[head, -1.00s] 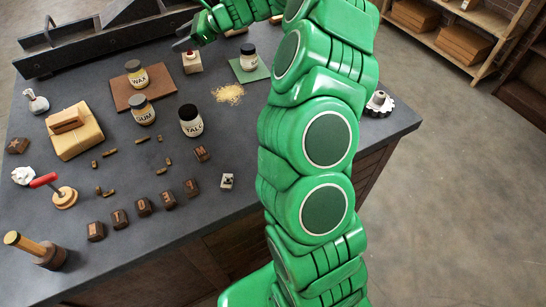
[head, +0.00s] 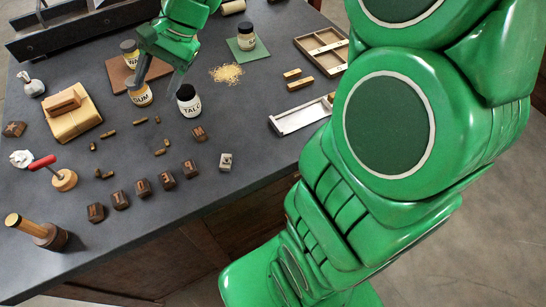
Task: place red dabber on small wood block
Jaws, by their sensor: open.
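A tool with a red handle (head: 43,162) leans at the left of the table, at a round pale wooden piece (head: 65,180); whether it is the red dabber I cannot tell. A small pale block with a red top, seen earlier behind the jars, is hidden by my arm now. Several small dark wood blocks (head: 143,188) stand in a row at the front; which block is the task's I cannot tell. My gripper (head: 157,82) is open, fingers down, over the gum jar (head: 140,98) area, far right of the red-handled tool. I see nothing between its fingers.
The talc jar (head: 189,103) stands just right of my gripper. A yellow block stack (head: 75,122) and a mallet-like tool (head: 37,231) are at the left. A white tray (head: 300,117) and a divided box (head: 322,50) lie at the right.

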